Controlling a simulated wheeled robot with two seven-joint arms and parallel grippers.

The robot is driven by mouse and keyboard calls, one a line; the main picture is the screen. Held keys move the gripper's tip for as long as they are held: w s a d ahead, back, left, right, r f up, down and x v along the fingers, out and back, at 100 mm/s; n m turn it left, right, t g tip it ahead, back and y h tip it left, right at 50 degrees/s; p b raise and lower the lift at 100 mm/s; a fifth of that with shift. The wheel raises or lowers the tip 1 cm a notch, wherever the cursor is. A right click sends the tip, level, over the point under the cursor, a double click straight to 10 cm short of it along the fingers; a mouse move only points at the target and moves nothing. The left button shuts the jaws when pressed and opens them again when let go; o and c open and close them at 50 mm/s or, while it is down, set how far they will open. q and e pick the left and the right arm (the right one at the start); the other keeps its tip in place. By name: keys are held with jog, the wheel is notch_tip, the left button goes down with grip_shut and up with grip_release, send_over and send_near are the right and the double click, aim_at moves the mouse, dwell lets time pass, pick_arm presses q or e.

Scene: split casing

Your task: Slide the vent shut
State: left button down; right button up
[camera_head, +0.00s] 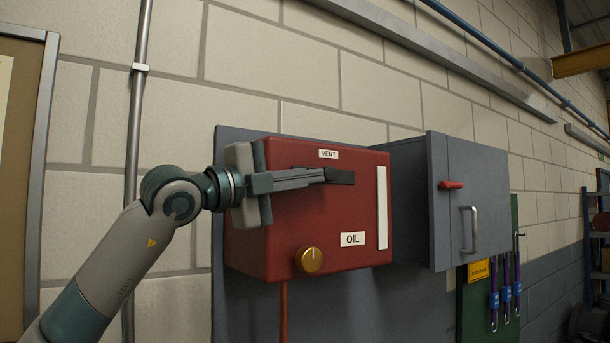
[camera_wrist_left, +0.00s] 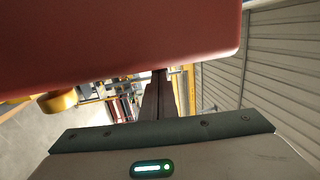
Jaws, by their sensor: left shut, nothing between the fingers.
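The red box (camera_head: 330,225) on the wall carries a VENT label (camera_head: 328,154) at the top of its front. Below that label is a dark vent slider block (camera_head: 340,176), near the middle of the front. My left gripper (camera_head: 322,175) reaches across the box front from the left, shut and empty. Its fingertips are at the left end of the block; I cannot tell whether they touch it. The fingers partly hide the vent slot. In the left wrist view, my shut fingers (camera_wrist_left: 160,78) point away below the red box (camera_wrist_left: 120,45). My right gripper is not in view.
The box also has a brass knob (camera_head: 309,260), an OIL label (camera_head: 352,239) and a white strip (camera_head: 382,207). To the right is a grey cabinet (camera_head: 470,200) with a red latch (camera_head: 450,185) and a handle. A vertical pipe (camera_head: 137,130) runs behind my left arm.

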pick_arm(q)
jog(key=b+x, duration=0.1)
jog(key=x, duration=0.1)
jog(key=b+x, duration=0.1)
jog(key=x, duration=0.1)
jog(key=f+b+x, duration=0.1)
jog(key=b+x, duration=0.1)
jog(key=x, duration=0.1)
jog(key=shift+d+f, duration=0.1)
jog(key=shift+d, duration=0.15)
jog(key=shift+s+a, duration=0.1)
